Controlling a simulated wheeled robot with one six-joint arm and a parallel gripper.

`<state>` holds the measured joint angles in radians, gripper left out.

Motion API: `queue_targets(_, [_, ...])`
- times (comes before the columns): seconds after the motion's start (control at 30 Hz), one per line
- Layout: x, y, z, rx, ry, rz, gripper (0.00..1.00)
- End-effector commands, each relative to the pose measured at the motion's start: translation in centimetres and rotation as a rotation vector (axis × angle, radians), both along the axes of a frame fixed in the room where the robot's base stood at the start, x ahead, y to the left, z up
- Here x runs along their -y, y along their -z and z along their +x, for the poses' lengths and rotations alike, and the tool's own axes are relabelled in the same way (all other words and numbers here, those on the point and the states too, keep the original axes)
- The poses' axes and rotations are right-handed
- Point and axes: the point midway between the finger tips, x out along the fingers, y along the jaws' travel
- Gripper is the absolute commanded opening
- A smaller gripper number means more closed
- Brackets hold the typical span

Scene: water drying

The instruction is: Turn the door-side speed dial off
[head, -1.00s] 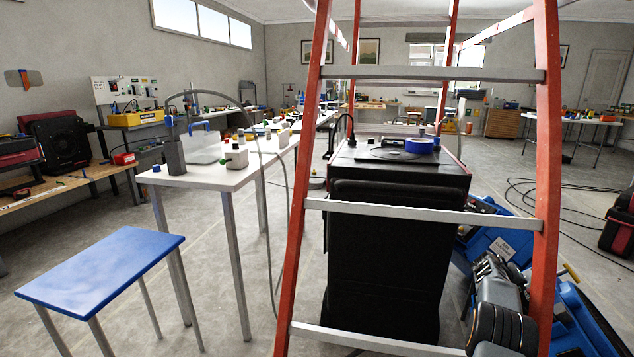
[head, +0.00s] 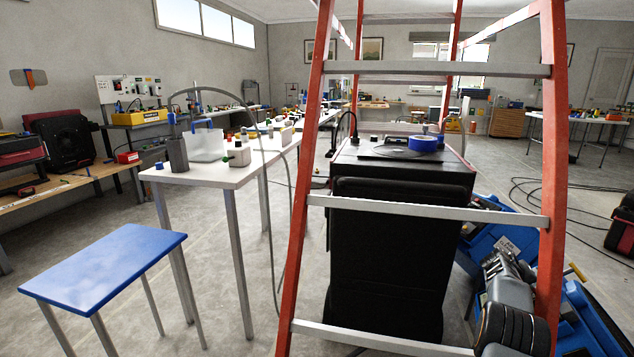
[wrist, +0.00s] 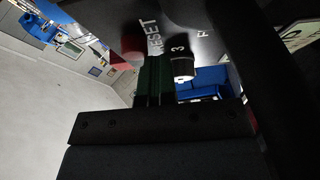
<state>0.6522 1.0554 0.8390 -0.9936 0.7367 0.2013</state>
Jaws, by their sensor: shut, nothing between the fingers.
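In the wrist view, a small round knob (wrist: 184,68), dark with a pale face, sits by a printed "3" on a dark panel (wrist: 205,25). I cannot confirm that it is the door-side speed dial, and its pointer setting is not readable. My gripper (wrist: 154,78) is shut and empty. Its dark fingers show just left of the knob in the picture; whether they touch it is unclear. A red button-like shape (wrist: 132,44) lies left of the word "RESET". In the head view, only part of my arm shows at the lower right, and no dial can be made out.
An orange ladder (head: 305,150) stands close in front, around a black cabinet (head: 390,260) with blue tape (head: 423,143) on top. An open blue case (head: 590,310) lies at right, beside my arm. A blue-topped stool (head: 105,262) and white table (head: 225,175) stand left.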

Motion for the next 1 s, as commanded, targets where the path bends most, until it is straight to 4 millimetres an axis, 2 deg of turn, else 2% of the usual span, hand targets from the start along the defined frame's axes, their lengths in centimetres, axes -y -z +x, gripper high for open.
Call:
queue_targets(0.27, [-1.0,-0.6,0.3,-0.004,0.000,0.004,0.00])
queue_targets(0.7, [-4.2,-3.9,2.1,-0.003,-0.002,0.004,0.00])
queue_targets(1.0, [-4.3,-3.9,2.1,-0.004,0.000,0.005,0.00])
